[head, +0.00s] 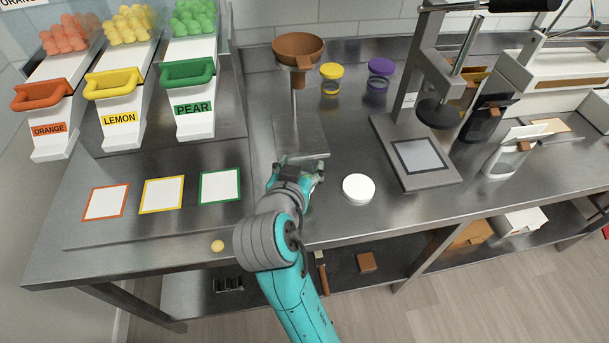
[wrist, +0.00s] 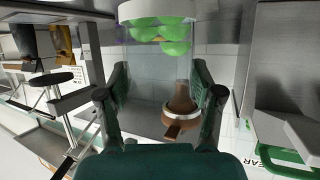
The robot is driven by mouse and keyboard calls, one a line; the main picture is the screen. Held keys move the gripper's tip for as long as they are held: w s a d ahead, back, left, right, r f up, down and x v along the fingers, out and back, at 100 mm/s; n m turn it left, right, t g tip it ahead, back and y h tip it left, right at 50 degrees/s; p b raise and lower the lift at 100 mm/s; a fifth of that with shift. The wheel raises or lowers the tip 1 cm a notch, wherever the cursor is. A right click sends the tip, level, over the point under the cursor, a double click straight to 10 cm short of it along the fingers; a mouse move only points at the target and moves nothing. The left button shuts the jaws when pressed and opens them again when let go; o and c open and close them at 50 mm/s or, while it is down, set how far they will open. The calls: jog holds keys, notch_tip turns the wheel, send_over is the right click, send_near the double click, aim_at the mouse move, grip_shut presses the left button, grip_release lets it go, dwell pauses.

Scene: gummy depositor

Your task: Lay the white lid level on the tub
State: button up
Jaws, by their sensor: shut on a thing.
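The white lid (head: 358,188) lies flat on the steel counter, just right of my gripper (head: 297,170) in the head view. In the wrist view my gripper (wrist: 160,105) is shut on a clear tub (wrist: 145,75), one finger on each side. Several green gummies sit at the tub's white end, at the top of that inverted view. The tub's other end shows no lid. In the head view my gripper and arm hide most of the tub, so I cannot tell whether it touches the counter.
A brown funnel (head: 298,47) on a stand is behind my gripper. A press (head: 420,155) stands to the right. Yellow-lidded (head: 331,71) and purple-lidded (head: 380,66) jars stand at the back. Coloured bins and framed cards (head: 220,186) are left. A round yellowish piece (head: 217,246) lies near the front edge.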

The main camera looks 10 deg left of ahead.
jog(key=shift+f, duration=2.3)
jog(key=shift+f, duration=0.15)
jog(key=o, duration=1.2)
jog(key=shift+o, duration=0.2)
jog(key=shift+s+r, duration=0.2)
jog(key=shift+r, duration=0.05)
jog(key=v, duration=1.1)
jog(key=shift+s, duration=0.25)
jog(key=shift+r, duration=0.1)
